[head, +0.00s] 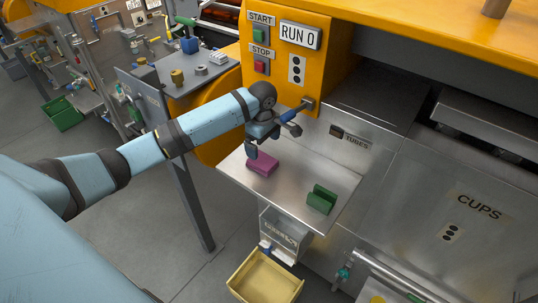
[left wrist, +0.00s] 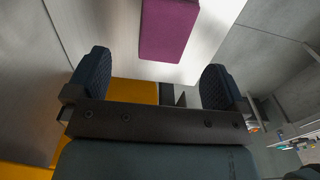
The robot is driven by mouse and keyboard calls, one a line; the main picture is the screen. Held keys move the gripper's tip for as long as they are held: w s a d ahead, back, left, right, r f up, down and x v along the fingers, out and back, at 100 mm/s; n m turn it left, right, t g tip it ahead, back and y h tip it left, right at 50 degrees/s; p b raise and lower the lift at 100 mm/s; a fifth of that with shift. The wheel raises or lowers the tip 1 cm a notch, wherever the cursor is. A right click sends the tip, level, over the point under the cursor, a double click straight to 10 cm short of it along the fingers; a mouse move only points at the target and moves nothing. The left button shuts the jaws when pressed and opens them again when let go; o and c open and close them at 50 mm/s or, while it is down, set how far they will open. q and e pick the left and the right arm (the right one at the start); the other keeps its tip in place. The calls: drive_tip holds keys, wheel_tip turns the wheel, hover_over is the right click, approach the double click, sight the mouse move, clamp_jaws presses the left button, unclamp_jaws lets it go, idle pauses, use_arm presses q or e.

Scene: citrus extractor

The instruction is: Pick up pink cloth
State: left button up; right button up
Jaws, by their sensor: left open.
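The pink cloth (head: 262,164) is a folded magenta block on a metal shelf (head: 300,208) below the control panel. It also shows at the top of the left wrist view (left wrist: 168,28), beyond the fingertips and apart from them. My left gripper (head: 272,142) is just above and behind the cloth in the head view. In the left wrist view its two dark fingers (left wrist: 158,82) are spread wide with nothing between them. My right gripper is not in view.
A green block (head: 321,200) lies on the same shelf to the right. The yellow panel (head: 290,45) with START and STOP buttons rises behind the shelf. A yellow bin (head: 265,278) stands below. The shelf between the two blocks is bare.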

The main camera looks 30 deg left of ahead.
sight(262, 160)
use_arm(q)
drive_tip(key=shift+s+f, duration=0.1)
drive_tip(key=shift+f, duration=0.7)
drive_tip(key=shift+s+f+p, duration=0.2)
drive_tip(key=shift+f+p, duration=0.1)
drive_tip(key=shift+f, duration=0.05)
wheel_tip(262, 160, down, 4)
drive_tip(key=shift+r+p, duration=0.1)
drive_tip(key=shift+p, duration=0.45)
drive_tip(key=shift+f, duration=0.55)
drive_tip(key=c, duration=1)
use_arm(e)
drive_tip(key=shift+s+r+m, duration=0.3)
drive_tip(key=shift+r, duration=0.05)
use_arm(q)
drive_tip(key=shift+s+r, duration=0.1)
